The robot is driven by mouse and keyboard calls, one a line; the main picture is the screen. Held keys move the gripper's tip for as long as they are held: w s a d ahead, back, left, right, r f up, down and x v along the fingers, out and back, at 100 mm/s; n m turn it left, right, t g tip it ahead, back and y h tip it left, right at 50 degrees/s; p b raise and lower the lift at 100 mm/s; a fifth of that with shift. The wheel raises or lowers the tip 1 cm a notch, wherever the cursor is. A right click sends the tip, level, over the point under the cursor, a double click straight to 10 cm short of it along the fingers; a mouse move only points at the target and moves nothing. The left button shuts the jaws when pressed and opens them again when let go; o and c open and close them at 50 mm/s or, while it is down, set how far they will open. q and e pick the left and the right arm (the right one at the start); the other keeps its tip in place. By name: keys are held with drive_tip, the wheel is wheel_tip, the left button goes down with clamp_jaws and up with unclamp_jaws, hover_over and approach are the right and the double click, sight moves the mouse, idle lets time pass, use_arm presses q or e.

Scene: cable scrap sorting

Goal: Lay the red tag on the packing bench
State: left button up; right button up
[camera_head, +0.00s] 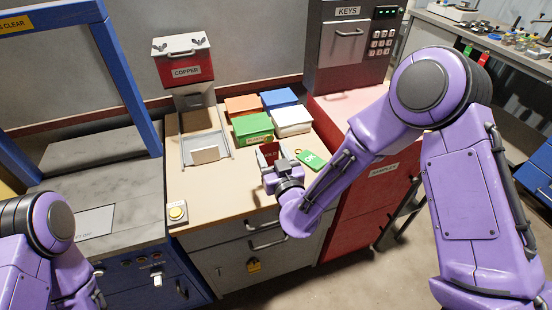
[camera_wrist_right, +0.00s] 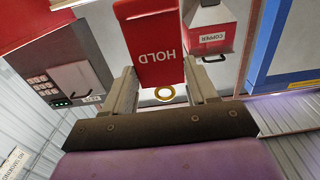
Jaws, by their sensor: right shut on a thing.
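The red tag (camera_head: 267,150) is gripped in my right gripper (camera_head: 273,164), above the front right part of the packing bench (camera_head: 222,192). In the right wrist view the tag (camera_wrist_right: 150,40) shows the word HOLD and has a brass ring at its end. My right gripper (camera_wrist_right: 163,88) is shut on it, with a finger on each side.
A green tag (camera_head: 311,159) lies right of my right gripper. Green (camera_head: 253,128), white (camera_head: 291,120), orange and blue boxes stand behind. The front middle of the top is clear.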

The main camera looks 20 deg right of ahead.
sight(275, 159)
drive_tip(key=w+f, duration=0.1)
drive_tip(key=f, duration=0.1)
drive_tip(key=w+d+f, duration=0.1)
drive_tip(key=shift+w+d+f, duration=0.2)
drive_tip(key=shift+w+f, duration=0.2)
wheel_tip(275, 159, down, 3)
drive_tip(key=shift+d+r, duration=0.1)
drive_tip(key=shift+r, duration=0.05)
drive_tip(key=shift+w+f, duration=0.1)
drive_tip(key=shift+f, duration=0.25)
